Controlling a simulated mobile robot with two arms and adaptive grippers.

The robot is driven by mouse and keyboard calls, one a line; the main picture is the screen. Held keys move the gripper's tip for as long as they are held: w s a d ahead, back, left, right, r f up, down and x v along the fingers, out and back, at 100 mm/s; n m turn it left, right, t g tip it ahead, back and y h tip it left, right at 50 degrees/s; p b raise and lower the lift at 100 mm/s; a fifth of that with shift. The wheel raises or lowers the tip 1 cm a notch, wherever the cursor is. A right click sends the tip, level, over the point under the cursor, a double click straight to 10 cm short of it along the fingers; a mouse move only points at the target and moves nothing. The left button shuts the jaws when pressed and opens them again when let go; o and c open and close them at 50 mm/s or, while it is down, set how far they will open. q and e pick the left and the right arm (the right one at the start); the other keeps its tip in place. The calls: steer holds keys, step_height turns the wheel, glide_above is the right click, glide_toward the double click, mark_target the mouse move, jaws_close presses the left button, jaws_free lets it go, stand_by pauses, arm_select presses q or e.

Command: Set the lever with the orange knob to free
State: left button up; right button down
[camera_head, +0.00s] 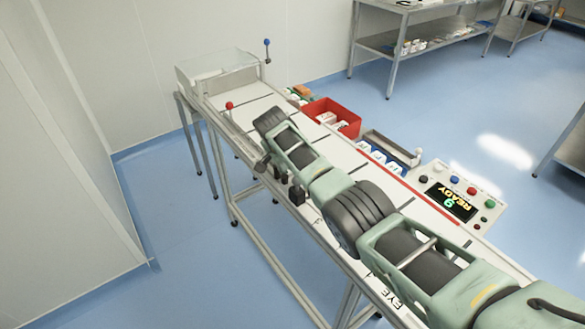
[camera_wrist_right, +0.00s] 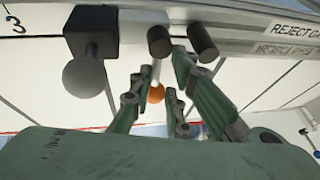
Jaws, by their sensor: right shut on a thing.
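The lever's orange knob (camera_wrist_right: 156,93) shows in the right wrist view, with a short pale shaft (camera_wrist_right: 156,72) leading up from it. My right gripper (camera_wrist_right: 160,70) has its green fingers on both sides of this shaft and is shut on the lever. Two dark round posts (camera_wrist_right: 203,40) stand close beyond the fingertips. In the head view my right arm covers the orange knob, and the fingers cannot be made out clearly. The lever's markings cannot be read. My left gripper is not in view.
A grey ball knob (camera_wrist_right: 83,75) on a black block is close left of the fingers. A red-knobbed lever (camera_head: 229,105) and a blue-knobbed lever (camera_head: 267,42) stand at the far end. A red bin (camera_head: 345,116) and a button panel (camera_head: 455,198) line the right side.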

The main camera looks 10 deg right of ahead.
mark_target(286, 189)
steer(key=shift+s+f, duration=0.15)
steer(key=c, duration=1.6)
jaws_free()
steer(key=shift+d, duration=0.1)
steer(key=shift+r, duration=0.2)
steer(key=v, duration=1.1)
steer(key=shift+r, duration=0.3)
steer(key=shift+s+a, duration=0.1)
steer(key=shift+a, duration=0.1)
